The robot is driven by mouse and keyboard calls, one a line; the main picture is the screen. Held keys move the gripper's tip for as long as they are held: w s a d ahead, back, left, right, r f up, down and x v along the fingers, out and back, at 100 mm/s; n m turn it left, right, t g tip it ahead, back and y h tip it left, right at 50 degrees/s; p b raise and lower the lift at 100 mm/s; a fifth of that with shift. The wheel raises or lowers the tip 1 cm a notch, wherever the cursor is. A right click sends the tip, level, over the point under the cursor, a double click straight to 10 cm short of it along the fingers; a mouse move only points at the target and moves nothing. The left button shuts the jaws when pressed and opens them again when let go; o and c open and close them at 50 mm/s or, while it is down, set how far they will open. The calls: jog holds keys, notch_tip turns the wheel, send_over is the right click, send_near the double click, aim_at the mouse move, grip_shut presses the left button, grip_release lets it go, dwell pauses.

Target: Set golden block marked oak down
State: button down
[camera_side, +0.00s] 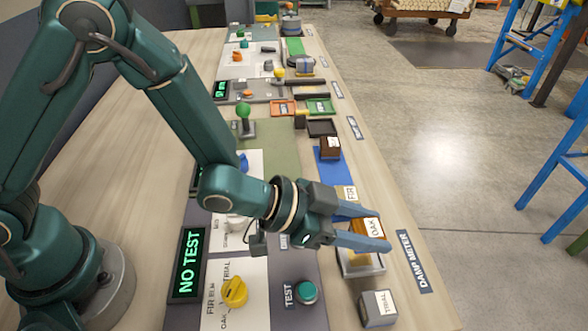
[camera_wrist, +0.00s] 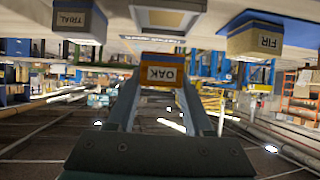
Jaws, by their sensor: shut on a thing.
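The golden block marked OAK (camera_side: 369,226) is between the two fingers of my gripper (camera_side: 384,229), which is shut on it. In the wrist view the block (camera_wrist: 162,73) shows its OAK label between the fingertips. In the side view it is above a pale square stand (camera_side: 372,266), partly hidden by the near finger. The stand also shows in the wrist view (camera_wrist: 168,20), just beyond the block. Whether the block touches the stand is unclear.
A grey block marked TRIAL (camera_side: 378,308) is at the near right. A block marked FIR (camera_wrist: 256,38) is on the other side of the stand. A dark brown block (camera_side: 330,147) is farther along. A green button marked TEST (camera_side: 306,291) and a yellow knob (camera_side: 235,291) are nearby.

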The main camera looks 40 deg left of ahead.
jog(key=shift+f, duration=1.9)
jog(key=shift+f, duration=0.1)
jog(key=shift+c, duration=1.4)
grip_release()
